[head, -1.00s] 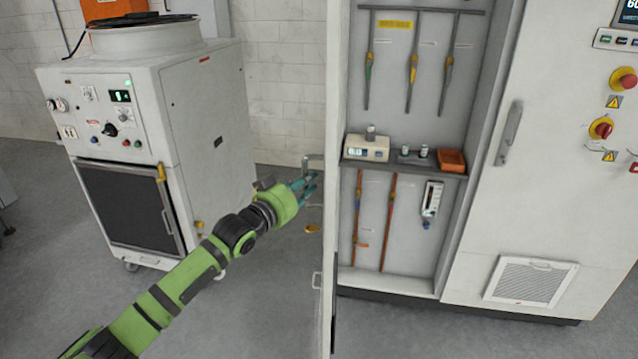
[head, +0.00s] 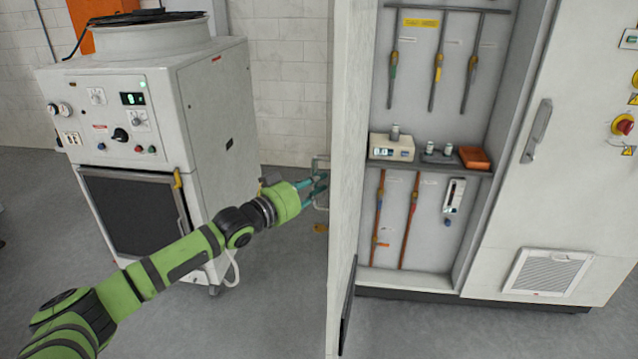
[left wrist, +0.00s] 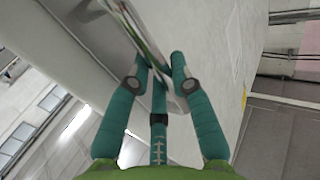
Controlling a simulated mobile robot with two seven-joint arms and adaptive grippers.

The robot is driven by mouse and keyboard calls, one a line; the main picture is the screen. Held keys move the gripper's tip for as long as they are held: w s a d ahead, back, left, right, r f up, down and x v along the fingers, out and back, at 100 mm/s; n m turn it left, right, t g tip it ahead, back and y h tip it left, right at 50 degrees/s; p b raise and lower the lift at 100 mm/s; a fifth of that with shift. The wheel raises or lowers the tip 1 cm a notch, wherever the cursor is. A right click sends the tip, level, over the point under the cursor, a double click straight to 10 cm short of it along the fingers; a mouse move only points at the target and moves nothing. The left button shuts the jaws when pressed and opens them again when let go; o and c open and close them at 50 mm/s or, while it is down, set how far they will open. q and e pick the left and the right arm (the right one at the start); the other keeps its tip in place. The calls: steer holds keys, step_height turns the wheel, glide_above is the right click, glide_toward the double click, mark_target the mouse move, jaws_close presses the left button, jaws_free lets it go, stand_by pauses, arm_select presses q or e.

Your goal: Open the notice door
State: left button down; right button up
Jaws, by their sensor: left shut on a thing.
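The notice door (head: 345,150) stands swung open, seen nearly edge-on in the head view, with the cabinet interior (head: 425,100) exposed to its right. A metal bar handle (head: 320,163) sits on the door's left-facing side. My left gripper (head: 316,186) is at this handle, its teal fingers closed around it. In the left wrist view the gripper (left wrist: 163,80) has its fingers on both sides of the shiny handle (left wrist: 148,35), close to the pale door panel (left wrist: 215,45). Where the fingertips touch is partly hidden. My right gripper is not in view.
A white wheeled machine (head: 165,140) stands at the left, behind my left arm. Inside the cabinet, a shelf (head: 480,172) carries small instruments, with hanging probes above and below. A closed cabinet door with a handle (head: 537,130) is at the right. Grey floor is clear in front.

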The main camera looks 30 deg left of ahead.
arm_select(q)
steer(key=shift+a, duration=0.15)
stand_by(0.3)
steer(key=c, duration=1.1)
jaws_free()
steer(key=shift+w+f, duration=0.15)
steer(key=shift+w, duration=0.1)
steer(key=shift+v, duration=6)
